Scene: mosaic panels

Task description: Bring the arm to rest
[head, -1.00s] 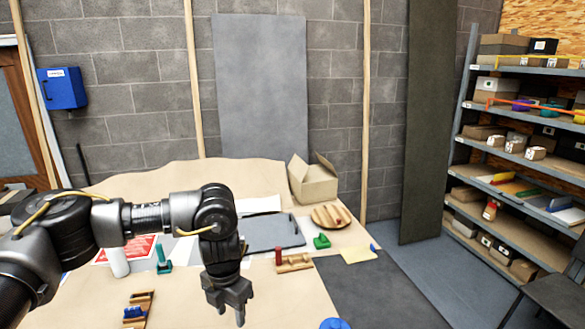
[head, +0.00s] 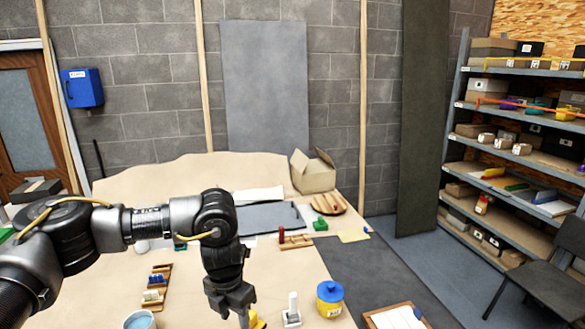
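My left arm comes in from the left, bent at the elbow, with its forearm pointing down. My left gripper (head: 233,312) hangs over the near part of the brown-covered table (head: 200,270) at the bottom of the head view. Its fingers look apart, and I see nothing held between them. A yellow thing (head: 258,321) shows just right of the fingertips, partly cut off by the frame edge; I cannot tell how far below them it is. My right arm and gripper are not in view.
Near the gripper are a yellow jar with a blue lid (head: 330,299), a white stand (head: 292,311), a blue-topped cup (head: 140,320) and a wooden rack (head: 157,286). A grey mat (head: 268,217) and cardboard box (head: 313,172) lie farther back. Shelving (head: 520,150) stands right.

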